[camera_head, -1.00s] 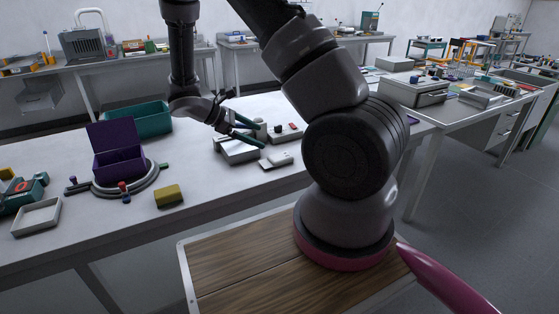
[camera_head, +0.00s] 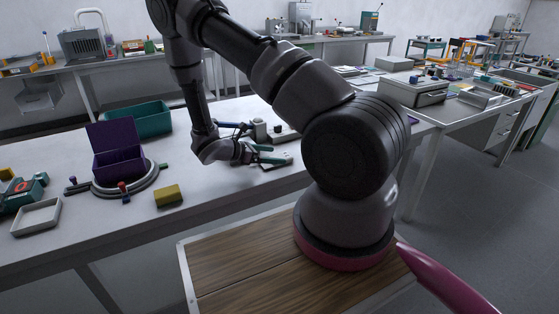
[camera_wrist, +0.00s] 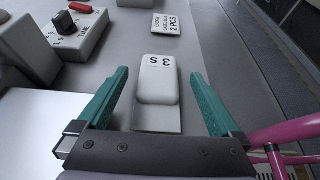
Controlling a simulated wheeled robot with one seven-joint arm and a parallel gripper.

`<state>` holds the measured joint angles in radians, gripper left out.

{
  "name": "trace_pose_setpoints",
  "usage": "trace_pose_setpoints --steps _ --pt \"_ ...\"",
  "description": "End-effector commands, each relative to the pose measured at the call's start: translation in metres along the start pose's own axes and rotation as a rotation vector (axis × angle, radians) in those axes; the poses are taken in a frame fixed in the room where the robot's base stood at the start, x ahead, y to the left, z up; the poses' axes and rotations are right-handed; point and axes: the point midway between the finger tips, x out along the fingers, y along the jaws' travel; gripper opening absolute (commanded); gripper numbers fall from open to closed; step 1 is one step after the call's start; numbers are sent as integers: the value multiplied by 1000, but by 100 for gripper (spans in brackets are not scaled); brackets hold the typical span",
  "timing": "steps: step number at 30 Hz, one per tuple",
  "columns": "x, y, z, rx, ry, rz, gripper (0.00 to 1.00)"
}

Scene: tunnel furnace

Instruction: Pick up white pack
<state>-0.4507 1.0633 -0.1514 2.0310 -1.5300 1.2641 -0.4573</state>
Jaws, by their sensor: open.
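The white pack (camera_wrist: 158,80) is a small rounded white block with dark characters on its top. It lies between the two green fingers of my gripper (camera_wrist: 160,76) in the wrist view, with a visible gap on each side. A pale flat piece (camera_wrist: 157,120) shows beneath its near end. My gripper (camera_head: 266,144) is open and holds nothing. In the head view it hangs low over the table beside the pack, and its fingers partly hide the pack.
A grey device with a black knob and red part (camera_wrist: 80,30) stands left of the pack. A printed label card (camera_wrist: 166,24) lies beyond it. On the table (camera_head: 220,190) are a purple open box (camera_head: 118,165), a green bin (camera_head: 150,120) and a yellow block (camera_head: 169,196).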

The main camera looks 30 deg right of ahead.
Motion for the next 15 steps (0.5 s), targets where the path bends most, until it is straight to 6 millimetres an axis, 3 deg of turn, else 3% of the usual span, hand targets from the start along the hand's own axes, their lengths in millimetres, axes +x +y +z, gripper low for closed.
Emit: trace_pose_setpoints --steps 6,14,15 --pt "29 0 -1 -1 0 -2 100" --pt "32 1 -1 0 1 0 100" --pt "32 1 -1 0 1 0 88"
